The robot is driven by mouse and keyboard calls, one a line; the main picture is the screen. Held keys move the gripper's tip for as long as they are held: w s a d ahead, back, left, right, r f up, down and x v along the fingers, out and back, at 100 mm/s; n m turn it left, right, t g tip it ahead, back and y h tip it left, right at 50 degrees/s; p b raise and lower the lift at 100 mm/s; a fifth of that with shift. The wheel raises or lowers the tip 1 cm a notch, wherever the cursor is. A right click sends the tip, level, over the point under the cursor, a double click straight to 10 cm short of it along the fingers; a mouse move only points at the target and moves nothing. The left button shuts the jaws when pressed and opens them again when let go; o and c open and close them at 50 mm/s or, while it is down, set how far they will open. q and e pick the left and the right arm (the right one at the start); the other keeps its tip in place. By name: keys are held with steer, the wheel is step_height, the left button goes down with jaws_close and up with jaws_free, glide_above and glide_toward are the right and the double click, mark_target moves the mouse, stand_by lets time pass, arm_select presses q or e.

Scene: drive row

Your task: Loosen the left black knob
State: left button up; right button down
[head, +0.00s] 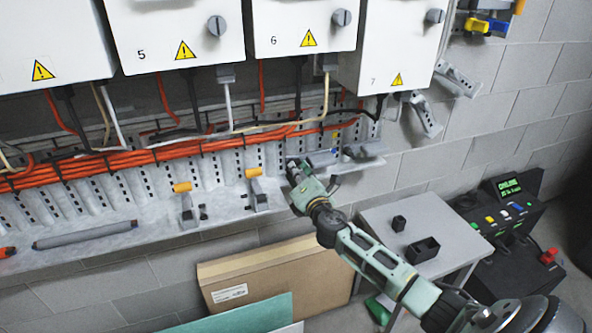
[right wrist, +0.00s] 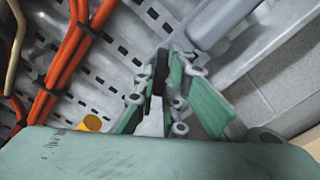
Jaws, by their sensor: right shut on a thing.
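My right gripper (head: 297,172) reaches up from the lower right to the grey slotted tray (head: 225,168) along the wall, right of two yellow-capped levers. In the right wrist view, the green fingers of my right gripper (right wrist: 155,92) are close together with a dark piece between them. The gripper is shut on this piece, which looks like a black knob. The fingers hide most of it, so its shape and turn cannot be seen. My left gripper is not in view.
Orange cables (head: 120,158) run along the tray. The yellow-capped levers (head: 182,187) (head: 253,172) stand to the left. White numbered boxes (head: 285,30) hang above. A small grey table (head: 375,220), a cardboard box (head: 270,285) and a black console (head: 520,215) stand below and right.

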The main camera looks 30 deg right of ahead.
steer(key=shift+f+n, duration=0.1)
steer(key=shift+n, duration=1.1)
steer(key=shift+n+p, duration=0.3)
steer(key=c, duration=1.8)
jaws_free()
steer(key=shift+s, duration=0.1)
steer(key=v, duration=1.2)
steer(key=shift+d, duration=0.1)
